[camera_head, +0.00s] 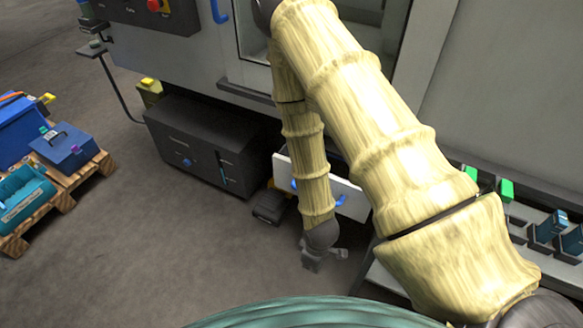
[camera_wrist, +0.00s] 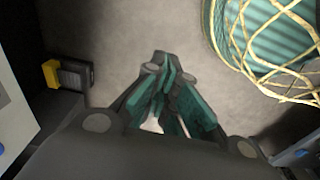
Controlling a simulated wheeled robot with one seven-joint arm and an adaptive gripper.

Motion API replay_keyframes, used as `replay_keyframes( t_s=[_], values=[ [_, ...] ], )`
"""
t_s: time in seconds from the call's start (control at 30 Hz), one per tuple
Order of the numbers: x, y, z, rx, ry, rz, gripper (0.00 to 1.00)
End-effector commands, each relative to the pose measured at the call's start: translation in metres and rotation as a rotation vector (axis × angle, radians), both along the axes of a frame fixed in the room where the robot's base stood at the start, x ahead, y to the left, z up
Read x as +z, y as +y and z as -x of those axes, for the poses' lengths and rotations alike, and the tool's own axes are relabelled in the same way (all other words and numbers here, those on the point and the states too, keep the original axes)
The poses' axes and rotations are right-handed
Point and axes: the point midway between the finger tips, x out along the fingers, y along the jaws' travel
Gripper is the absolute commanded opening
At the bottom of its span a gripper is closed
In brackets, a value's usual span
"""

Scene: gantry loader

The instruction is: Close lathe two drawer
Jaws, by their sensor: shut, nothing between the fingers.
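The drawer's white front panel (camera_head: 352,188), with a blue handle (camera_head: 341,200), shows low on the grey machine in the head view. My arm crosses in front of it, so its middle is hidden and how far it stands out is hard to judge. My gripper (camera_head: 326,258) hangs just in front of and below this panel in the head view, apart from it as far as I can tell. In the wrist view my gripper (camera_wrist: 163,68) has its teal-padded fingers together, empty, above the grey floor. A pale panel (camera_wrist: 14,115) shows at the left edge there.
A dark box unit (camera_head: 200,145) stands left of the drawer. A black and yellow foot pedal (camera_wrist: 72,74) lies on the floor. A wooden pallet (camera_head: 65,205) holds blue and teal cases at the far left. A rack (camera_head: 515,212) stands at the right. Floor between is clear.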

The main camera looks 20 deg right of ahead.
Motion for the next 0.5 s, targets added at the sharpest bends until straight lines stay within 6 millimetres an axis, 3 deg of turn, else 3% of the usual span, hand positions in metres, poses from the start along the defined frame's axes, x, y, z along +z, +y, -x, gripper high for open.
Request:
replay_keyframes(
  t_s=[0.03, 0.1, 0.27, 0.5],
  values=[
    [0.014, 0.002, -0.023, 0.115, -0.017, 0.01, 0.0],
    [0.028, 0.003, -0.049, 0.283, -0.028, 0.027, 0.0],
    [0.068, 0.003, -0.107, 0.666, -0.047, 0.085, 0.0],
    [0.139, -0.003, -0.187, 1.199, -0.034, 0.212, 0.0]
  ],
)
